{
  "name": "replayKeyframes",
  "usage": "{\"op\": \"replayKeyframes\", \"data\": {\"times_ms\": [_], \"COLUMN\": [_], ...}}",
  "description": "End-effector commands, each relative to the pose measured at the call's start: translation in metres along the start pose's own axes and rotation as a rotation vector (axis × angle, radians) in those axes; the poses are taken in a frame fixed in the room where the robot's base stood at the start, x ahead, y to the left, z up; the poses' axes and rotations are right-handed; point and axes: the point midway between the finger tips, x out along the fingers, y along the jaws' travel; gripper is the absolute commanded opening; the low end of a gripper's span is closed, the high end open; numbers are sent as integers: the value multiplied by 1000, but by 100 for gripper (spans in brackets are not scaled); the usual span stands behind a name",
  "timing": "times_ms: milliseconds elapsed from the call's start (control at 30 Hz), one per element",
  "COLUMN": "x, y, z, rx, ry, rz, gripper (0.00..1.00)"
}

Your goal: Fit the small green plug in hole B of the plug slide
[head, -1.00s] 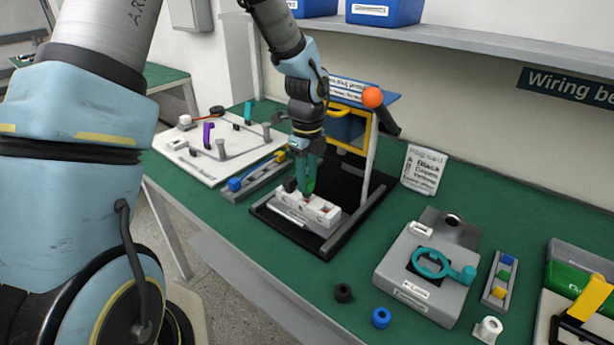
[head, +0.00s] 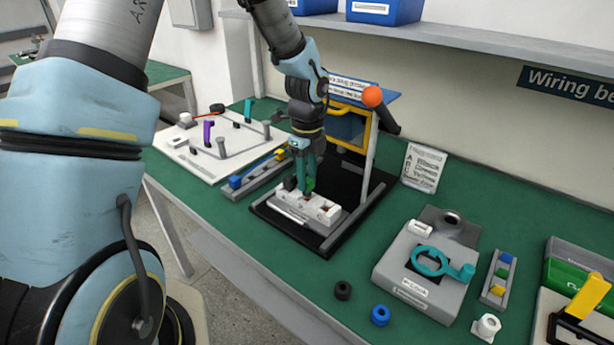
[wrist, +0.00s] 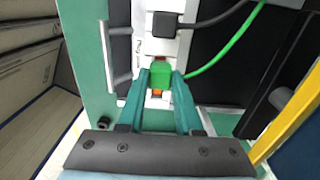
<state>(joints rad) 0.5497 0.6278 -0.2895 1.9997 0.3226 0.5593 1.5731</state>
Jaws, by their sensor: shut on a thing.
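The small green plug (wrist: 160,77) is between the teal fingertips of my gripper (wrist: 160,84) in the wrist view, with its green cable curving up to the right. In the head view my gripper (head: 303,178) points down and is shut on the green plug (head: 310,185), right over the white plug slide (head: 293,213). The slide also shows in the wrist view (wrist: 161,48). A dark plug (wrist: 150,23) with a black cable sits further along the slide. Hole letters are unreadable, and the plug's lower end is hidden, so I cannot tell how deep it sits.
The slide stands on a black base (head: 330,240) with a grey rail and a yellow-framed stand behind. A rack with blue and yellow plugs (head: 258,170) is to the left. A printed card (head: 424,168) and a grey fixture (head: 430,262) are to the right.

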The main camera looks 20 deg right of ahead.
Motion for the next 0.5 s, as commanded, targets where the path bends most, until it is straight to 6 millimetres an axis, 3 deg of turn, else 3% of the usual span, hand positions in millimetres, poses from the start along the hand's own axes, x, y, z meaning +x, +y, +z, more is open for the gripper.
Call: {"op": "replayKeyframes", "data": {"times_ms": [500], "x": [10], "y": [0], "z": [0], "rx": [0], "ry": [0], "rz": [0], "gripper": [0]}}
